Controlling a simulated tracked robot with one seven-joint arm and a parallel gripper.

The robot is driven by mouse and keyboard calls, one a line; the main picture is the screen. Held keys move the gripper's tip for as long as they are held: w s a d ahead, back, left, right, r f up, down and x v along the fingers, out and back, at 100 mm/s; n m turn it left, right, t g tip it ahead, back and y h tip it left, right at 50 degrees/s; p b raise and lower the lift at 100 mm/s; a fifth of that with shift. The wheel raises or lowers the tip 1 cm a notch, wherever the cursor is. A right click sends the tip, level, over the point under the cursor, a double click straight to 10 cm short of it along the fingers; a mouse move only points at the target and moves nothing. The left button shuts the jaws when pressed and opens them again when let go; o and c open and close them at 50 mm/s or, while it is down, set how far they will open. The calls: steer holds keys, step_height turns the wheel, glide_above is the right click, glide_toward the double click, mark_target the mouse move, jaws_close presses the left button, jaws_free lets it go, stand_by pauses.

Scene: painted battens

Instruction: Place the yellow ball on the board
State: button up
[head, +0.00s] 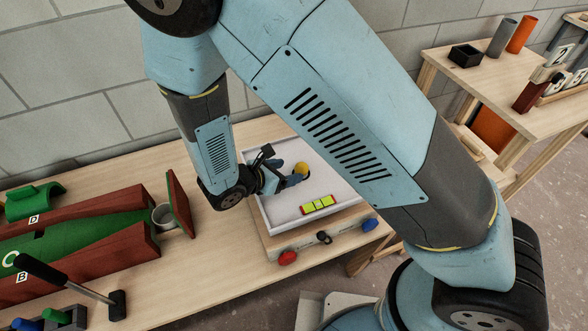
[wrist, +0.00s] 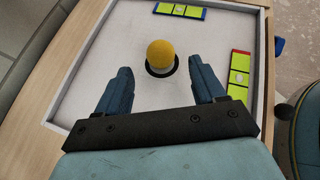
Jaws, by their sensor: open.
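The yellow ball (head: 302,168) is over the white framed board (head: 285,214) in the head view. In the wrist view the ball (wrist: 161,53) shows just beyond my fingers, above a dark round ring or hole in the white surface (wrist: 100,62). A pale patch shows under the ball; I cannot tell whether the ball rests on something there. My gripper (head: 295,178) is open, low over the board beside the ball.
A red-edged yellow-green strip (head: 318,205) lies near the board's front; a blue-edged one (wrist: 180,11) lies at another side. Red (head: 288,258) and blue (head: 370,224) knobs are on the front.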

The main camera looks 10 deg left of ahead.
steer(key=v, duration=0.6)
steer(key=shift+s+a+r, duration=0.1)
steer(key=shift+s, duration=0.05)
steer(key=w+d+r+m+g+y, duration=0.1)
steer(key=w+d+r+m+g, duration=0.3)
steer(key=d+r+m, duration=0.45)
steer(key=w+d+r+m+g+y, duration=0.1)
steer(key=w+d+r+m+g, duration=0.4)
steer(key=d+r, duration=0.6)
steer(key=s+d+r+m+t+y, duration=0.2)
steer(key=s+d+r+m, duration=0.3)
steer(key=d+r+m, duration=0.2)
steer(key=s+d+r+m+t+y, duration=0.3)
steer(key=s+d+r+m, duration=0.3)
steer(key=d, duration=0.5)
steer(key=shift+d+r+m, duration=0.15)
steer(key=shift+r+m, duration=1.1)
steer(key=shift+m, duration=0.1)
